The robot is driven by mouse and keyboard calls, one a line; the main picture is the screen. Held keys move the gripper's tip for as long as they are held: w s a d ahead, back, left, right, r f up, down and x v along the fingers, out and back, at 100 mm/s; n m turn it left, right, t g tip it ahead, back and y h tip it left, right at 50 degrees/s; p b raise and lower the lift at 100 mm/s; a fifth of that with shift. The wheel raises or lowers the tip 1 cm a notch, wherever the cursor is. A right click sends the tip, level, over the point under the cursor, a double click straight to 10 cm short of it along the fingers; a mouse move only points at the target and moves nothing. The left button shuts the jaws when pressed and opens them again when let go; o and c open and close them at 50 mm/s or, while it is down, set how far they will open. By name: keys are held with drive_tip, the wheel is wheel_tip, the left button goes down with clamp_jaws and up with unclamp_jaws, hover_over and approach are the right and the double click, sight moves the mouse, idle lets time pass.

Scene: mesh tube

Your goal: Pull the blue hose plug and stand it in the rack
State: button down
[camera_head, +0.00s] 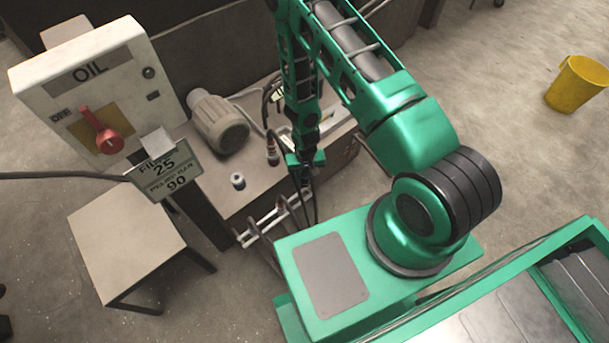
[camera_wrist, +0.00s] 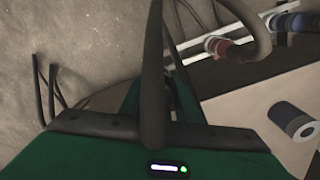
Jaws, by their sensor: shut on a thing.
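My gripper (camera_head: 304,176) is shut on a hose plug above the front part of the bench, close to the rack; the plug is mostly hidden by the fingers and its colour is hard to see. A dark hose (camera_wrist: 152,75) loops up past my gripper in the wrist view. The rack (camera_head: 268,218) is a pale metal frame with rails at the bench's front edge, just below and left of my gripper. I cannot tell whether the plug touches it.
A motor (camera_head: 218,122) and an oil panel (camera_head: 92,82) are farther left. A small table (camera_head: 125,235) is front left. Loose hoses hang near my gripper.

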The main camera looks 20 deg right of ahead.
drive_tip(key=shift+a+f, duration=0.15)
drive_tip(key=shift+f, duration=2.4)
drive_tip(key=shift+s, duration=0.1)
drive_tip(key=shift+f, duration=1.75)
idle(1.3)
drive_tip(key=c, duration=1.2)
unclamp_jaws()
wheel_tip(320, 180, up, 11)
drive_tip(key=shift+f, duration=0.1)
